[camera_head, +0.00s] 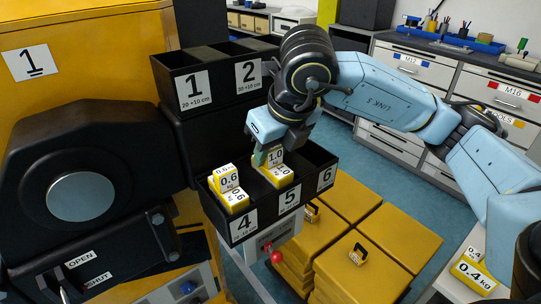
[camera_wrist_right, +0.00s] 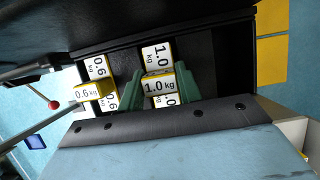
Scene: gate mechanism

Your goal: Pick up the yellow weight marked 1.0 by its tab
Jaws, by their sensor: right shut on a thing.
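The yellow weight marked 1.0 (camera_head: 283,174) sits in compartment 5 of the black bin row, with white labels on its faces. In the right wrist view, its raised tab marked 1.0 kg (camera_wrist_right: 158,86) stands between the two green fingers. My right gripper (camera_head: 266,156) reaches down into compartment 5 from above and is shut on the tab; it also shows in the wrist view (camera_wrist_right: 158,80). The weight's lower part is partly hidden by the fingers and the bin wall. My left gripper is not in view.
Yellow 0.6 weights (camera_head: 229,179) stand in compartment 4, left of the gripper. Compartment 6 (camera_head: 318,161) looks empty. Bins 1 and 2 (camera_head: 194,89) rise behind. Yellow blocks (camera_head: 372,266) lie below, and a 0.4 kg weight (camera_head: 474,272) is at lower right.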

